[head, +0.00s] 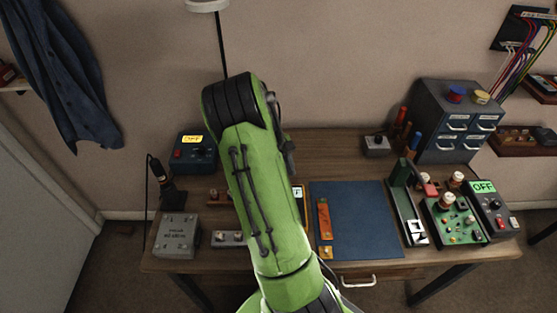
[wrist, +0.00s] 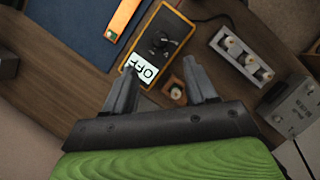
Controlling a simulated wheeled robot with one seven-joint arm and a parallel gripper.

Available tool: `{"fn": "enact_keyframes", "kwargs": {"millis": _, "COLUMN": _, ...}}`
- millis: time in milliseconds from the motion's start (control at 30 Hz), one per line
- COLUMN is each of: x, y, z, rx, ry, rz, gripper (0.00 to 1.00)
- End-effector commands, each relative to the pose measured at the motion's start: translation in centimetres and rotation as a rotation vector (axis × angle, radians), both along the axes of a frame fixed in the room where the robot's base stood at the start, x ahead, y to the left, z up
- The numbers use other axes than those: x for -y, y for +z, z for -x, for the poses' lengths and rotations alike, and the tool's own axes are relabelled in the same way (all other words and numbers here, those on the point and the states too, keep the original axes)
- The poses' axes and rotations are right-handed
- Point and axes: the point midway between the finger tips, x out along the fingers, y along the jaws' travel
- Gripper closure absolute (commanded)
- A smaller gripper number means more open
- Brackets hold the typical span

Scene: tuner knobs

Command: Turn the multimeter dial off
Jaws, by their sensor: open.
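The multimeter (wrist: 182,24), with a yellow edge and dark face, lies on the table in the wrist view. Its black dial (wrist: 163,42) is in the middle of the face, and its white display (wrist: 142,67) reads OFF. In the head view only a sliver of the multimeter (head: 298,191) shows beside my arm. My gripper (wrist: 159,67) is open and empty in the wrist view. Its fingertips appear near the display end, with the dial beyond them; their height above it cannot be told. In the head view my arm hides the gripper.
A blue mat (head: 360,225) with an orange strip (head: 324,218) lies beside the multimeter. A small block with a knob (wrist: 174,92) sits near the right finger. A grey unit with several knobs (wrist: 242,55) and a grey box (head: 177,236) stand on the other side.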

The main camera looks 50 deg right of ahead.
Motion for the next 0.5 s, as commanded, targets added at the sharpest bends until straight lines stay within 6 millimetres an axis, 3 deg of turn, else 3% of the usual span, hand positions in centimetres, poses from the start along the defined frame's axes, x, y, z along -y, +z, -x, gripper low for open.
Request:
{"fn": "enact_keyframes", "kwargs": {"millis": 100, "x": 0.1, "y": 2.6, "z": -1.0, "rx": 0.002, "ry": 0.001, "rz": 0.002, "gripper": 0.44}}
{"fn": "enact_keyframes", "kwargs": {"millis": 200, "x": 0.1, "y": 3.7, "z": -1.5, "rx": 0.001, "ry": -0.001, "rz": 0.001, "gripper": 0.44}}
{"fn": "enact_keyframes", "kwargs": {"millis": 500, "x": 0.1, "y": 4.1, "z": -1.7, "rx": -0.001, "ry": -0.001, "rz": -0.001, "gripper": 0.44}}
